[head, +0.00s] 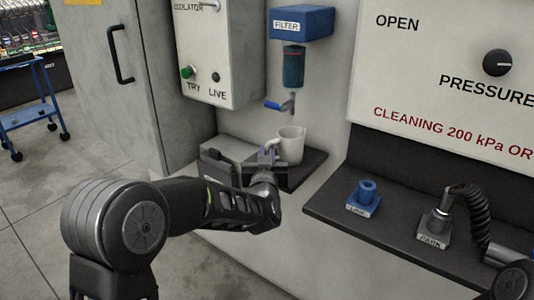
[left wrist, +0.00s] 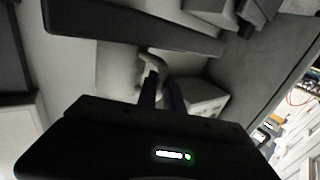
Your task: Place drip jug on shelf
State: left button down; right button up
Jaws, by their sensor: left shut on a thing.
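The drip jug (head: 290,145) is a white jug with a spout, upright below the filter's blue tap. My left gripper (head: 268,158) is shut on the jug's handle, at the jug's left side. In the left wrist view the fingers (left wrist: 162,92) close on the pale handle, with the jug (left wrist: 115,70) beyond them. The dark shelf (head: 308,168) is under and beside the jug. I cannot tell whether the jug's base touches it, as my gripper hides part of it.
The blue filter (head: 300,22) hangs above, its bowl and tap (head: 280,104) over the jug. A grey box (head: 228,160) stands left of the gripper. A lower right ledge holds a blue fitting (head: 365,198) and a park stand (head: 436,226) with a black coiled hose (head: 472,208).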

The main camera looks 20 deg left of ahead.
pick_arm(q)
jog(key=shift+f, duration=0.15)
jog(key=c, duration=1.9)
grip_release()
jog(key=shift+f, duration=0.1)
jog(key=shift+c, duration=0.2)
jog(key=o, duration=0.5)
jog(key=shift+c, duration=0.2)
jog(key=shift+r, duration=0.25)
jog(key=v, duration=1.2)
